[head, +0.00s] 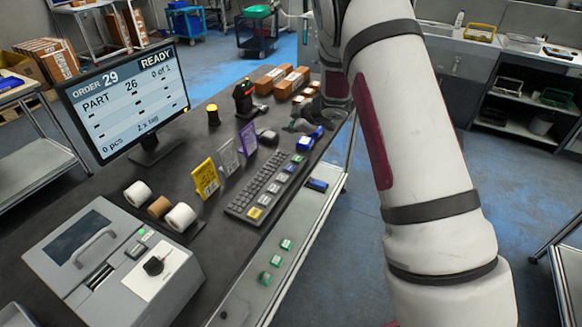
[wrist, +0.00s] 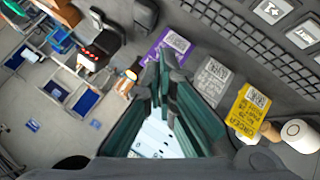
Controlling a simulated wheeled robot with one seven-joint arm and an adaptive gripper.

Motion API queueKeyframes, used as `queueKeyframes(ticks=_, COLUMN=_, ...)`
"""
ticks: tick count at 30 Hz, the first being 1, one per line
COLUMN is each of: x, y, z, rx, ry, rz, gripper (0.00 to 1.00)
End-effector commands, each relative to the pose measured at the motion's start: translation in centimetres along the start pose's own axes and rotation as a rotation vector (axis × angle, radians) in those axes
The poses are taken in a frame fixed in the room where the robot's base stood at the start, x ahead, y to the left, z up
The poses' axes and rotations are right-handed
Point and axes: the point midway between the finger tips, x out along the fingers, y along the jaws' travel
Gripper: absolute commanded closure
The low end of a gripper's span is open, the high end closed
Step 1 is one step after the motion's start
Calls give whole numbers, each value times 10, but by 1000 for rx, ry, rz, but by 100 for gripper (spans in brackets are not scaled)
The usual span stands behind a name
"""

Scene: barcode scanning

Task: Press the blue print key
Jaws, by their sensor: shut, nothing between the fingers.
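The keyboard (head: 258,185) lies on the dark bench with a column of larger keys along its right side. In the wrist view only part of the keyboard (wrist: 250,42) shows, at the upper right, with the blue key out of sight. My gripper (head: 291,127) is just beyond the far end of the keyboard, near the blue key, and looks apart from it. Its fingers (wrist: 166,65) are shut and empty in the wrist view.
A blue item (head: 318,132) lies beside my gripper. Yellow (head: 205,178), grey (head: 228,157) and purple (head: 248,138) cards stand left of the keyboard. A monitor (head: 125,100), label rolls (head: 181,216) and a printer-like machine (head: 60,262) stand further left.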

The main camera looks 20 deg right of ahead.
Motion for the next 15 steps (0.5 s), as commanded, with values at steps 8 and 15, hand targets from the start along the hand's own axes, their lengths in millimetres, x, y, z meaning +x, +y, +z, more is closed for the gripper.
queueKeyframes(ticks=8, x=17, y=-30, z=8, rx=-50, ry=41, rz=-83, gripper=100)
queueKeyframes(ticks=15, x=18, y=-30, z=8, rx=-51, ry=43, rz=-85, gripper=100)
